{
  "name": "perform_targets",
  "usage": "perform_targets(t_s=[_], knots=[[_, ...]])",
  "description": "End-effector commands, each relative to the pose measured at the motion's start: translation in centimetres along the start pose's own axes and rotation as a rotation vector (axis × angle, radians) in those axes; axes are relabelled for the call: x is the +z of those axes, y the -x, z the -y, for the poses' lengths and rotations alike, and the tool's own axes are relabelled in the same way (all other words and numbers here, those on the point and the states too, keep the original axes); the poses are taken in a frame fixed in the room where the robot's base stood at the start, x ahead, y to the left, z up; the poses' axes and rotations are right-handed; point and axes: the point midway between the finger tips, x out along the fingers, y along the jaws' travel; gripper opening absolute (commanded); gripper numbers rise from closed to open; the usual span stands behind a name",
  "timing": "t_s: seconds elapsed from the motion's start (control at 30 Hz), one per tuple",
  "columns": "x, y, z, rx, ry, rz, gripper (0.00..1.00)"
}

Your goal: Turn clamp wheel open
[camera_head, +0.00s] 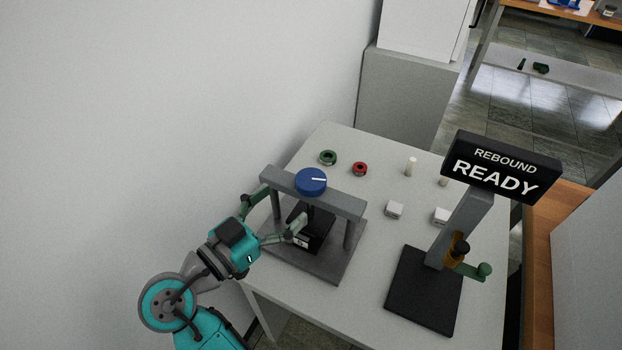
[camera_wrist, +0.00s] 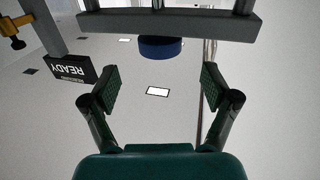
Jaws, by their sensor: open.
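The blue clamp wheel (camera_head: 311,181) sits on top of the grey crossbeam (camera_head: 342,202) of a small press. A white line on its top points right. In the wrist view the wheel (camera_wrist: 160,47) shows at the beam, ahead of and between my fingers. My gripper (camera_head: 277,212) is open, at the press's left side, with its fingers spread and nothing seen between the pads. In the wrist view my gripper (camera_wrist: 160,87) stays apart from the wheel. A black block with a white label (camera_head: 301,242) stands under the beam, partly hidden by a finger.
The press base (camera_head: 340,265) rests on a white table (camera_head: 375,296). A rebound tester with a READY sign (camera_head: 500,170) stands right. A green ring (camera_head: 328,157), red ring (camera_head: 360,169), white blocks (camera_head: 394,209) and small cylinders (camera_head: 410,166) lie behind. A wall rises left.

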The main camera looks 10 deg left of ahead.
Motion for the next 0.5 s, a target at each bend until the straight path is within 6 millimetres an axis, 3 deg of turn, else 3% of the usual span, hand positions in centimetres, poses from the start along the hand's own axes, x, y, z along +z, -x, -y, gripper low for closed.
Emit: perform_targets(t_s=[0.3, 0.5], knots=[[0.0, -5.7, -0.1, 0.002, 0.000, 0.001, 0.86], [0.0, -7.8, 0.0, -0.001, 0.001, 0.000, 0.86]])
